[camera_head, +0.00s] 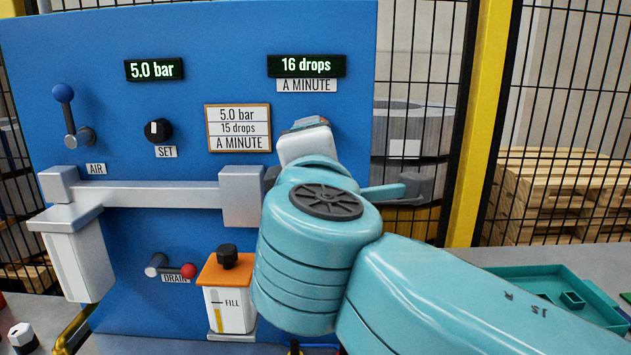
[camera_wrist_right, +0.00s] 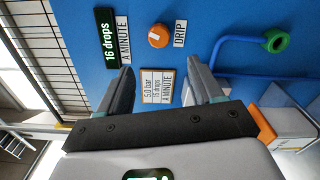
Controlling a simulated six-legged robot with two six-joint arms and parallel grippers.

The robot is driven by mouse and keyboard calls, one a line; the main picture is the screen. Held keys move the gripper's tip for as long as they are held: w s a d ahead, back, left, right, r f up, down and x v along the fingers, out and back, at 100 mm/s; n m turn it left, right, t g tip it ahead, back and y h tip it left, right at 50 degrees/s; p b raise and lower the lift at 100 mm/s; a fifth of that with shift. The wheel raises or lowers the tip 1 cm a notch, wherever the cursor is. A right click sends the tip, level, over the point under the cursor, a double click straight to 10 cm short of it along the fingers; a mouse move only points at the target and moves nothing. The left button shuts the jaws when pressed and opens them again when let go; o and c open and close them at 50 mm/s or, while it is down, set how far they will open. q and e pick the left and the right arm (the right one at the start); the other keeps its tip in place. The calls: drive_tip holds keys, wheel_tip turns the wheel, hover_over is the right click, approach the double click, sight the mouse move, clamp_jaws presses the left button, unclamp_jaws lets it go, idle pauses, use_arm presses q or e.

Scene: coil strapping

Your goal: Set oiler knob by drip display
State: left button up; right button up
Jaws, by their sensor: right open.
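The drip display (camera_head: 306,66) reads 16 drops a minute; it also shows in the right wrist view (camera_wrist_right: 109,38). The orange oiler knob (camera_wrist_right: 158,36), beside a DRIP label, is on the blue panel in the right wrist view. My arm hides it in the head view. My right gripper (camera_wrist_right: 162,72) is open and empty. Its fingertips point at the panel, and the knob shows past them, between their lines and apart from both. A card (camera_head: 238,128) gives 5.0 bar and 15 drops a minute. My left gripper is not in view.
The pressure display (camera_head: 154,69) reads 5.0 bar above the black SET knob (camera_head: 158,131). A blue-balled AIR lever (camera_head: 68,112), red DRAIN handle (camera_head: 188,271) and FILL bottle (camera_head: 229,304) are left of my arm. A blue pipe (camera_wrist_right: 228,50) is near the knob.

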drive_tip(key=s, duration=0.4)
drive_tip(key=shift+s, duration=0.35)
drive_tip(key=shift+r, duration=0.1)
